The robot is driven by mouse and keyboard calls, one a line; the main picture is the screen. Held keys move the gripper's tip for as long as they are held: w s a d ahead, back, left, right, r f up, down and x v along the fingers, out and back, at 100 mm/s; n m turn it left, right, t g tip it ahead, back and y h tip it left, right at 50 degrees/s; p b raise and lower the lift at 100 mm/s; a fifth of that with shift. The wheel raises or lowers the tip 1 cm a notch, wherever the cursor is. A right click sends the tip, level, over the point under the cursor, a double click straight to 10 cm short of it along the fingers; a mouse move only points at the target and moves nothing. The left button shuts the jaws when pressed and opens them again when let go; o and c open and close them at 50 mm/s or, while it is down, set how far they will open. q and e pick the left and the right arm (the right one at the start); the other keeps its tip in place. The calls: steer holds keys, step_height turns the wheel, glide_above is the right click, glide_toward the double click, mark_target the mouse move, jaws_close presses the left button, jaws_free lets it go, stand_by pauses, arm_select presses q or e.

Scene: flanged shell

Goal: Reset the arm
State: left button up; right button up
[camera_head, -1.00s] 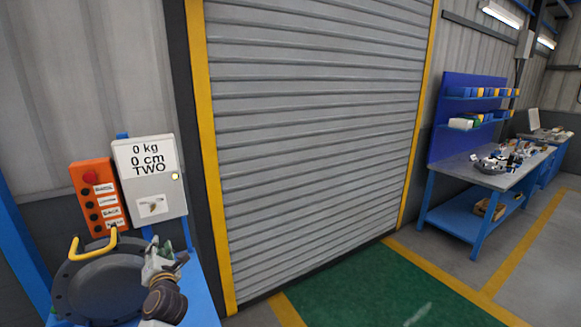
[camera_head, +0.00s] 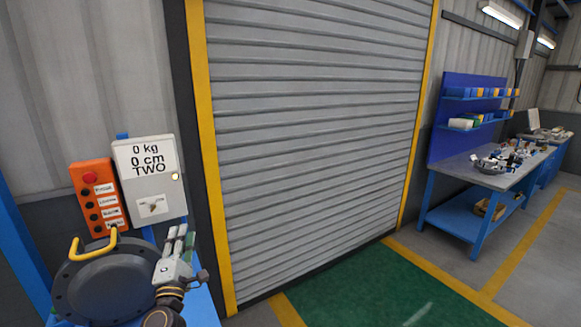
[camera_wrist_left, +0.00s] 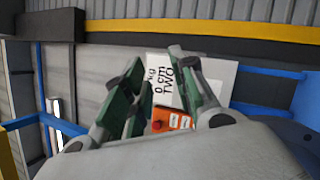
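My left gripper (camera_head: 180,236) stands with its fingers pointing up, just right of the dark round flanged shell (camera_head: 105,290) in the head view. In the left wrist view my left gripper (camera_wrist_left: 160,80) shows green-padded fingers spread apart, with nothing between them. The shell has bolt holes around its rim and a yellow handle (camera_head: 75,246) on its upper left side. It sits on a blue stand (camera_head: 203,312). My right gripper is in neither view.
An orange button box (camera_head: 98,198) and a white display box (camera_head: 150,180) reading "0 kg 0 cm TWO" stand behind the shell. They also show beyond the fingers in the wrist view. A roller door (camera_head: 315,130) and green floor (camera_head: 365,290) lie right. A workbench (camera_head: 485,170) stands far right.

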arm_select(q)
steer(key=s+d+f+m+g+h, duration=0.4)
steer(key=s+d+f+m+h, duration=0.2)
steer(key=d+m, duration=0.4)
steer(key=s+d+f+m+g+h, duration=0.55)
steer(key=d+m, duration=0.35)
steer(key=m, duration=0.2)
steer(key=s+a+f+m+g+y, duration=0.2)
steer(key=s+a+f+g+y, duration=0.2)
steer(key=s+a+f, duration=0.35)
steer(key=s+a+f+m+g+y, duration=0.2)
steer(key=s+a+f+g+y, duration=0.25)
steer(key=s+f, duration=0.5)
steer(key=s+d+f+g+b, duration=0.1)
steer(key=s+f, duration=0.1)
steer(key=f, duration=1.5)
steer(key=s+f+g+b, duration=0.1)
steer(key=s+f, duration=0.2)
steer(key=f, duration=1.4)
steer(key=s+a+f+b, duration=0.1)
steer(key=s+a+f, duration=0.1)
steer(key=s+f, duration=0.8)
steer(key=s+a+f+b, duration=0.1)
steer(key=s+a+f, duration=0.1)
steer(key=s+f, duration=0.9)
steer(key=shift+s+f+g, duration=0.15)
steer(key=shift+s+g, duration=0.25)
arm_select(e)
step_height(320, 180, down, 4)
